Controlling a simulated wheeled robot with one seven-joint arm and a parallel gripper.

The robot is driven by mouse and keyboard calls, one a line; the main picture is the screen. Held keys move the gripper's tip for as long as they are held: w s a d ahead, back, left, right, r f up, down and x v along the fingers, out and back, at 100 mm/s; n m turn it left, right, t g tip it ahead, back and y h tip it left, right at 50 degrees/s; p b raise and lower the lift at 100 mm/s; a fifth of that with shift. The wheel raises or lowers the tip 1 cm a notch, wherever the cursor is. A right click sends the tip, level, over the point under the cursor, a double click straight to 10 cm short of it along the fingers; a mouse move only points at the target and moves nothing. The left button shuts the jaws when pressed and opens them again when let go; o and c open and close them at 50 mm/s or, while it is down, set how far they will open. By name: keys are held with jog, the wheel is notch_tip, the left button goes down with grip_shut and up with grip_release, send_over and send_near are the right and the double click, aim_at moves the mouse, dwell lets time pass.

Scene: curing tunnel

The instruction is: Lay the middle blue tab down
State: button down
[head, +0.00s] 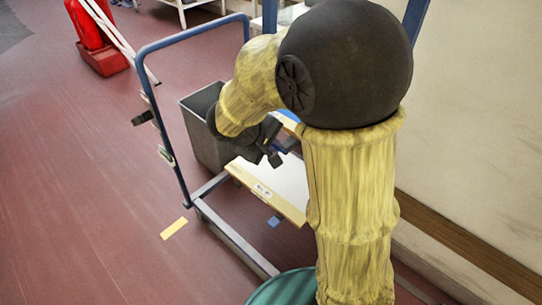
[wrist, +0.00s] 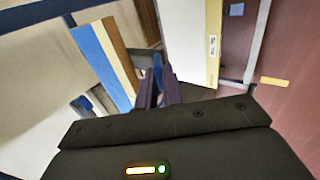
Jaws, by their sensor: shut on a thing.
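My gripper (head: 277,152) is at the side of the blue-framed rack, above and behind the pale shelf board (head: 264,190) with a wooden edge. It also shows in the wrist view (wrist: 157,88), its dark jaws close together on a small bluish piece, most likely the middle blue tab (wrist: 158,72). The jaws hide most of it, so I cannot tell whether it is upright or lying. Another blue tab (head: 274,221) sticks out below the front of the pale board. A blue tab also shows beside the board in the wrist view (wrist: 237,9).
A grey bin (head: 199,125) stands just behind my gripper. The blue rack frame (head: 167,125) rises to the left. In the wrist view, a blue panel with wooden edging (wrist: 97,50) is close on the left. A yellow strip (head: 174,228) lies on the open red floor.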

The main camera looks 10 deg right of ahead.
jog(key=f+t+h+b, duration=0.1)
jog(key=t+h+b, duration=0.1)
jog(key=b, duration=0.5)
jog(key=a+f+t+h+b, duration=0.1)
jog(key=h+b, duration=0.2)
jog(key=b, duration=0.4)
jog(key=s+f+t+h+b, duration=0.1)
jog(key=t+h+b, duration=0.1)
jog(key=b, duration=0.5)
jog(key=shift+a+f+t+h, duration=0.2)
jog(key=shift+f+t+h, duration=0.1)
jog(key=shift+h, duration=0.5)
jog(key=shift+s+r, duration=0.1)
jog(key=c, duration=1.5)
grip_release()
jog(key=shift+c, duration=0.2)
jog(key=shift+a, duration=0.1)
jog(key=p+v, duration=0.4)
jog(key=v, duration=1.3)
jog(key=shift+s, duration=0.2)
